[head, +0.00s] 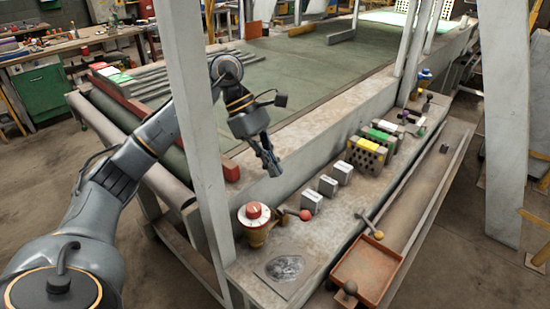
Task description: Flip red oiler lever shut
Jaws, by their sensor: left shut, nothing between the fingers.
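The red oiler (256,223) stands on the near part of the machine's ledge, with a red top with white marks and a yellowish body. A lever (290,210) reaches out to its right and ends in a red ball knob (305,215). The lever looks close to level. My left gripper (272,170) is shut and empty, pointing down. In the picture it is above the oiler and lever, apart from both. My right gripper is not in view.
Grey blocks (328,186) stand right of the lever, with yellow and green perforated blocks (366,153) beyond. A second lever with an orange knob (378,235) and a rust-red tray (366,270) lie at the right. A pale post (190,110) rises left of the oiler.

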